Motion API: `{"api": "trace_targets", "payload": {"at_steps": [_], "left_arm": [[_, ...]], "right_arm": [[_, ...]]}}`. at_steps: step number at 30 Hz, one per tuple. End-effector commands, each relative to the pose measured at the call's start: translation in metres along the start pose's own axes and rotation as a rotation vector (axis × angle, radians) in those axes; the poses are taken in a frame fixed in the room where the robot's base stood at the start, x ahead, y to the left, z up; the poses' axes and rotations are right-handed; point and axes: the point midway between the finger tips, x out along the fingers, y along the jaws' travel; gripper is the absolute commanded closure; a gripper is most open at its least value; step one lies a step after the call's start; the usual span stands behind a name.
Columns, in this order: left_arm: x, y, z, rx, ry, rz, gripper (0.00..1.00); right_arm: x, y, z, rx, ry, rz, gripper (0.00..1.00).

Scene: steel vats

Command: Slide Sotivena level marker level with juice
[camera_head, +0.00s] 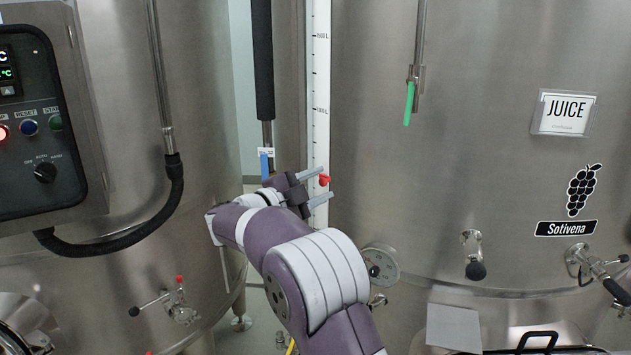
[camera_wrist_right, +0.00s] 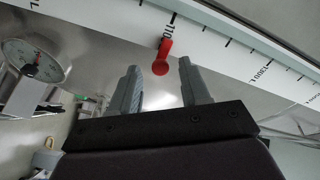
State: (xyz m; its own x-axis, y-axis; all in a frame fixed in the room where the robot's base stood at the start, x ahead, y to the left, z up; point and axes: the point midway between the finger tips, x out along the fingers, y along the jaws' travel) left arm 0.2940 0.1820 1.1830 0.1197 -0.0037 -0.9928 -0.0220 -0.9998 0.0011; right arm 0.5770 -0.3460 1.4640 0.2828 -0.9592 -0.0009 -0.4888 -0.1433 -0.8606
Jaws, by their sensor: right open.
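The red level marker (camera_head: 324,180) sits on the white graduated scale (camera_head: 320,100) on the left side of the Sotivena vat (camera_head: 470,60). My right gripper (camera_head: 317,184) is at the scale, its two fingers apart above and below the marker. In the right wrist view the marker (camera_wrist_right: 162,58) lies just beyond and between the open fingertips (camera_wrist_right: 158,75), near a long scale mark. It looks apart from both fingers. A "JUICE" card (camera_head: 565,113) and a "Sotivena" label (camera_head: 566,228) are on the vat. I cannot make out a juice level. My left gripper is out of view.
A control panel (camera_head: 45,120) stands on the left vat, with a black hose (camera_head: 120,243) below it. A round gauge (camera_head: 381,267) and a valve (camera_head: 474,262) stick out from the Sotivena vat below and right of the scale. A green-tipped pipe (camera_head: 409,103) hangs right of it.

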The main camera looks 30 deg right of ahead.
Motion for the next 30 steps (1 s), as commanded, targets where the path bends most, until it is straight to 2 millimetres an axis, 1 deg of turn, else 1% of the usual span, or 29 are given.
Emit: {"api": "trace_targets", "payload": {"at_steps": [3, 4, 5, 6, 8, 13, 15, 17, 21, 24, 27, 30], "left_arm": [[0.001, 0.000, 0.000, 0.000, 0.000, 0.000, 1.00], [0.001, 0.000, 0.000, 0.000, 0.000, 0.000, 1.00], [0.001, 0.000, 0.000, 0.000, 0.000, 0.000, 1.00], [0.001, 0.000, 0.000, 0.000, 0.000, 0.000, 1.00], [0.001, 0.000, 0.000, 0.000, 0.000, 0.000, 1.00], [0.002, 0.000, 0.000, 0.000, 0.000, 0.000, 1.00], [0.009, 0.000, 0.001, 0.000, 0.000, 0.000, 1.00], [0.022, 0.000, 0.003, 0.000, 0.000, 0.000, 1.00], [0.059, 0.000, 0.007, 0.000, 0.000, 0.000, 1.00], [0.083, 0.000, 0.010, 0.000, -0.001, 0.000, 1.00], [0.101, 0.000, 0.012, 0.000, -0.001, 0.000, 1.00], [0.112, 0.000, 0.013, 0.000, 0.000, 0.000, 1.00]], "right_arm": [[0.000, 0.001, 0.001, 0.000, -0.001, 0.000, 0.54], [0.000, 0.000, 0.001, 0.000, -0.001, 0.000, 0.57], [0.000, 0.000, 0.001, 0.000, -0.001, 0.000, 0.67], [-0.001, 0.000, 0.001, 0.000, -0.001, 0.000, 0.80], [-0.001, 0.000, 0.000, 0.000, -0.001, -0.001, 0.99], [0.000, 0.002, 0.001, 0.000, 0.001, 0.000, 1.00], [0.000, 0.009, 0.005, -0.001, 0.001, 0.001, 1.00], [0.000, 0.021, 0.012, -0.001, 0.001, 0.001, 1.00], [0.000, 0.060, 0.035, -0.002, 0.002, 0.001, 1.00], [0.000, 0.086, 0.050, -0.001, 0.003, 0.001, 1.00], [0.000, 0.106, 0.062, -0.001, 0.003, 0.001, 1.00], [0.000, 0.119, 0.070, 0.000, 0.003, 0.001, 1.00]]}}
